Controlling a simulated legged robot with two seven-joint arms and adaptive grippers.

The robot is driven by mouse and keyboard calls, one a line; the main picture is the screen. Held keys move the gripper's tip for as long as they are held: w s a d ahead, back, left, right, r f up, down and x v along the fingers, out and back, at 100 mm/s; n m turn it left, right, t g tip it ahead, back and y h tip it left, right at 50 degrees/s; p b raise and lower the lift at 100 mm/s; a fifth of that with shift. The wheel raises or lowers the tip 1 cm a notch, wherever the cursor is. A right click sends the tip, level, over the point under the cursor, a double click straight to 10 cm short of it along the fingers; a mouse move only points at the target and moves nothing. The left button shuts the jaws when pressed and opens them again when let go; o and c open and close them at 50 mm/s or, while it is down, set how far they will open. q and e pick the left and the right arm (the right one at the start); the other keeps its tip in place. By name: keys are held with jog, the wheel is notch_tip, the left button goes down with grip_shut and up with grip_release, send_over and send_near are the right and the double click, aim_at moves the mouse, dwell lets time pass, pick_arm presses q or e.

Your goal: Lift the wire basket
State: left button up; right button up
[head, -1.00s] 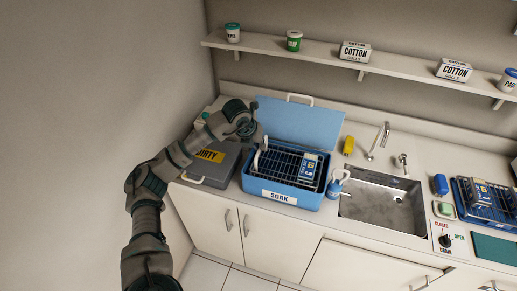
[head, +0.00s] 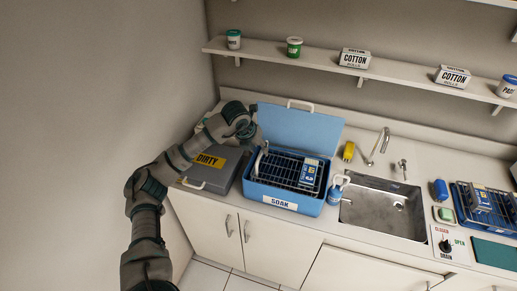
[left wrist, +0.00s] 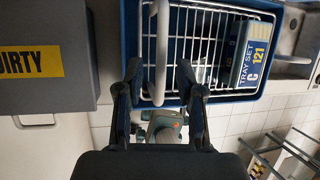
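The wire basket (head: 280,166) sits inside the blue SOAK tub (head: 283,202), whose lid stands open behind it. A blue-and-white tray set box (head: 309,172) lies in the basket's right part. In the left wrist view, the basket's wire grid (left wrist: 195,40) and its pale upright handle (left wrist: 160,60) show. My left gripper (left wrist: 160,78) is open, with one dark finger on each side of the handle and gaps visible. In the head view, my left gripper (head: 257,136) is above the tub's left end, partly hidden by its own wrist. My right gripper is not in view.
A grey DIRTY box (head: 222,176) stands left of the tub. A blue bottle (head: 335,190) is close at its right, before the sink (head: 385,210). A yellow item (head: 348,151) is behind. Another rack (head: 488,208) stands at far right.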

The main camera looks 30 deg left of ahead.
pick_arm(q)
jog(key=v, duration=1.1)
jog(key=shift+s, duration=0.15)
jog(key=shift+a+r, duration=0.1)
jog(key=shift+a, duration=0.05)
